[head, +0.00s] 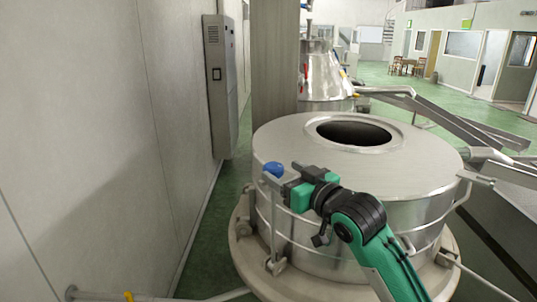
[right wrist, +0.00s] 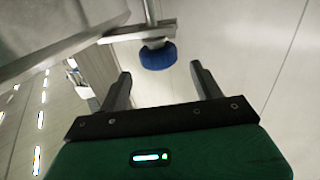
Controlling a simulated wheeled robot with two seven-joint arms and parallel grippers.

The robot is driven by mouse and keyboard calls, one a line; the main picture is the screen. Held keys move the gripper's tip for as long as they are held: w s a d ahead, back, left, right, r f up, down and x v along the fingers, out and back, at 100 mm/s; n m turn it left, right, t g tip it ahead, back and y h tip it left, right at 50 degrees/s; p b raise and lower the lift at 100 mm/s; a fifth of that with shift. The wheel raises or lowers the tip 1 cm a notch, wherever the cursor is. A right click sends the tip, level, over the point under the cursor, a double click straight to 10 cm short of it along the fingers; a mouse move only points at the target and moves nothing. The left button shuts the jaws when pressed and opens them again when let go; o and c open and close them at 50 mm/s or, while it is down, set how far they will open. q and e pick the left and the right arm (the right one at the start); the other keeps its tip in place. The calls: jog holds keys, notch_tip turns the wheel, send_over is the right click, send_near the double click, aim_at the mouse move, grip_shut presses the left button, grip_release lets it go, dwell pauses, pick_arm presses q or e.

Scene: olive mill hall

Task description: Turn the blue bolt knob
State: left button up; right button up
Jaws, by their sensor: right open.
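The blue bolt knob (head: 274,170) sits at the top of a metal bracket on the left side of the steel vat. In the right wrist view the blue knob (right wrist: 158,55) hangs from a metal rod just beyond the fingertips, roughly centred between them. My right gripper (head: 280,184) is at the knob in the head view, its arm coming from the lower right. In the right wrist view its two fingers (right wrist: 161,80) are apart with nothing between them. I cannot tell from the head view how close the fingers are to the knob. My left gripper is not in view.
The wide steel vat (head: 290,145) with a round opening in its lid stands on a round base (head: 240,255). A pale wall (head: 90,130) with a grey cabinet (head: 220,85) runs along the left. A square column (head: 273,60) stands behind the vat. Green floor is free farther back.

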aim_at(266, 164)
jog(key=p+x, duration=0.2)
jog(key=x, duration=0.3)
jog(key=shift+w+a+r, duration=0.15)
jog(key=shift+w+a, duration=0.05)
jog(key=shift+w, duration=0.05)
jog(key=shift+w+a+f+p, duration=0.2)
jog(key=shift+w+a+p, duration=0.2)
jog(key=shift+w, duration=0.1)
jog(key=shift+c, duration=0.5)
jog(key=c, duration=0.9)
jog(key=shift+y, duration=0.3)
jog(key=shift+n+g+y+b, duration=0.7)
jog(key=shift+n+g+b, duration=0.1)
jog(key=shift+b, duration=0.05)
jog(key=n+g+y+b, duration=0.1)
jog(key=b, duration=0.1)
jog(key=n+g+y+b, duration=0.1)
jog(key=g+b, duration=0.1)
jog(key=b, duration=0.1)
jog(key=n+g+y+b, duration=0.1)
jog(key=b, duration=0.1)
jog(key=shift+s+a+f, duration=0.2)
jog(key=shift+s+f, duration=0.1)
jog(key=shift+s+a+r+n+g+y+b, duration=0.1)
jog(key=shift+n+g+y+b, duration=0.1)
jog(key=shift+n+g+b, duration=0.35)
jog(key=shift+s+r+n+g+y+b, duration=0.1)
jog(key=shift+n+g+y+b, duration=0.15)
jog(key=shift+g+b, duration=0.5)
